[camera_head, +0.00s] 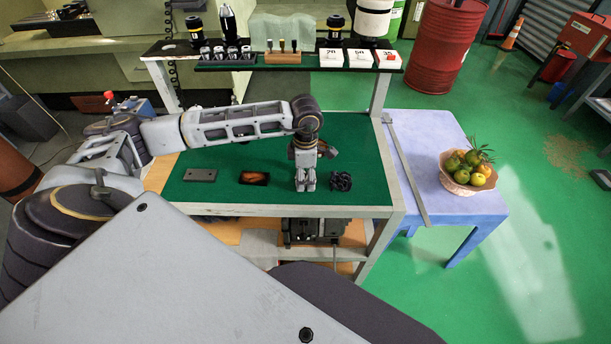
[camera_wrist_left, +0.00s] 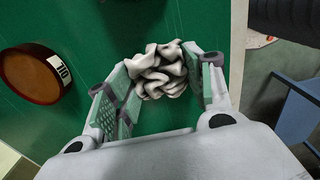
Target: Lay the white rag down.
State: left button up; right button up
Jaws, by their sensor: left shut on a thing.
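The white rag (camera_wrist_left: 160,72) is a crumpled, folded bundle between the two fingers of my left gripper (camera_wrist_left: 160,90) in the left wrist view. The fingers are shut on it, one on each side. In the head view my left gripper (camera_head: 306,184) points down over the front part of the green mat (camera_head: 225,160). There the rag cannot be made out clearly from the pale fingers. Whether its underside touches the mat I cannot tell. My right gripper is not in view.
A dark crumpled bundle (camera_head: 340,181) lies just right of my left gripper. A brown dark-rimmed piece (camera_head: 254,178) and a grey plate (camera_head: 200,175) lie to its left. A raised shelf (camera_head: 215,66) stands behind. A fruit basket (camera_head: 468,178) sits on the side table (camera_head: 425,135).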

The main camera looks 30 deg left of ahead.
pick_arm(q)
jog(key=o, duration=1.1)
jog(key=shift+c, duration=0.2)
notch_tip(320, 180, up, 12)
dwell(0.3)
dwell(0.7)
